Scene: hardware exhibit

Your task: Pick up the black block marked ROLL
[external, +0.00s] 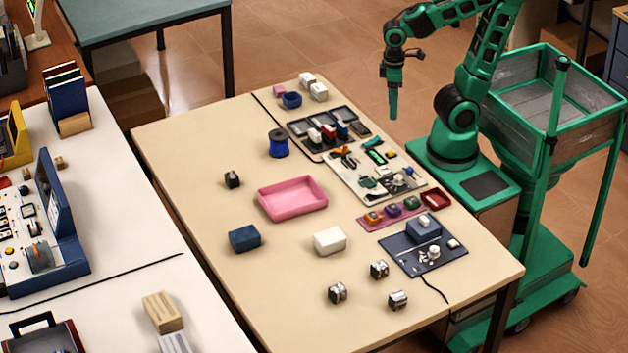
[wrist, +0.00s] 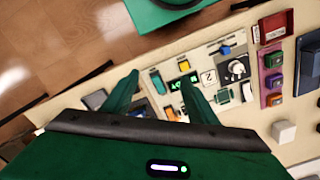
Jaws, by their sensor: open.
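Several small dark blocks stand on the beige table. One black block (external: 232,180) is alone at the left, and black-and-silver blocks (external: 337,293), (external: 379,269) and (external: 398,300) are grouped near the front. Their markings are too small to read, so I cannot tell which one says ROLL. My gripper (external: 392,112) hangs fingers down at the table's far right edge, well away from these blocks. In the wrist view my gripper (wrist: 160,80) has its two green fingers spread, with nothing held between them. I cannot make out these blocks there.
A control panel (external: 343,183) with a green display, a pink tray (external: 265,211), a blue spool (external: 278,143), a blue box (external: 244,238), a white box (external: 330,240) and a dark plate (external: 403,262) share the table. The left front of the table is clear.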

